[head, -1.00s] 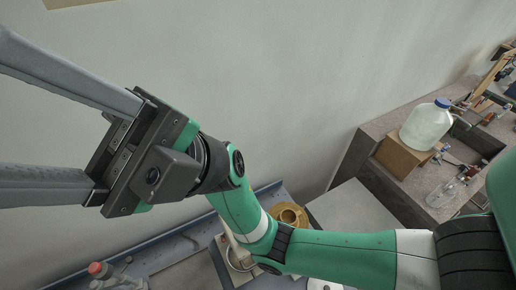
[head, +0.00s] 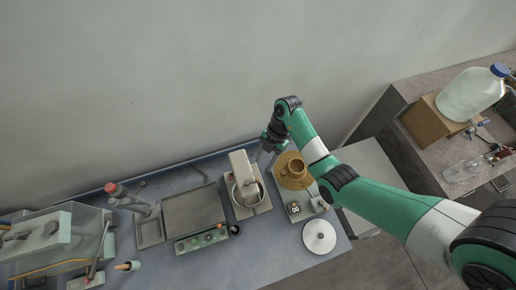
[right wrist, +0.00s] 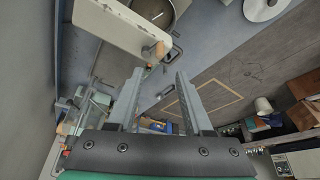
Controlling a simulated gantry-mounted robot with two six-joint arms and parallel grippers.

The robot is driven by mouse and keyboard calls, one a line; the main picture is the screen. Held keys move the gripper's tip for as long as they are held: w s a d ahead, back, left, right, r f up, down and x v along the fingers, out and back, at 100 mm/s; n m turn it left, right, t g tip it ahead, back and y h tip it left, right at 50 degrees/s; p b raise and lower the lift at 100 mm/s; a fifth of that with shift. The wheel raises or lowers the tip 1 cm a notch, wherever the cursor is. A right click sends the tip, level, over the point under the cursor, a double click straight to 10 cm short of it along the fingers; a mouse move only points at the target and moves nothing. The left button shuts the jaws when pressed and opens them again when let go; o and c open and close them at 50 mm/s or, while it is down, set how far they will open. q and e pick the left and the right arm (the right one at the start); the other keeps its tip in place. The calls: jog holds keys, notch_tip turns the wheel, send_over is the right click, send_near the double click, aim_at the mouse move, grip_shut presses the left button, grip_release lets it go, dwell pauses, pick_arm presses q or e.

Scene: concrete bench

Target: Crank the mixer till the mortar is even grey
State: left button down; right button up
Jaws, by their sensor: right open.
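The mixer (head: 241,167), a pale block-shaped stand with a round metal bowl (head: 248,191), stands on the blue-grey bench. In the right wrist view the mixer's pale body (right wrist: 118,24) fills the upper left, with part of its bowl (right wrist: 153,8) beside it. A small tan knob-like part (right wrist: 159,49) shows at the body's end; I cannot be sure that it is the crank handle. My right gripper (head: 264,157) is open and empty, just right of the mixer's top. Its two fingers (right wrist: 160,74) point toward the mixer, apart from it. The mortar's colour cannot be made out.
A brown cup (head: 296,168) on a round tan base stands right of the mixer. A scale-like device (head: 294,208) and white disc (head: 319,236) lie nearer. A grey-topped panel device (head: 192,212) is left. A large jug (head: 470,95) stands far right.

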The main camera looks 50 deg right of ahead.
aim_at(258, 179)
jog(key=b+x, duration=0.2)
jog(key=x, duration=0.9)
jog(key=shift+a, duration=0.15)
jog(key=shift+c, duration=0.2)
grip_shut()
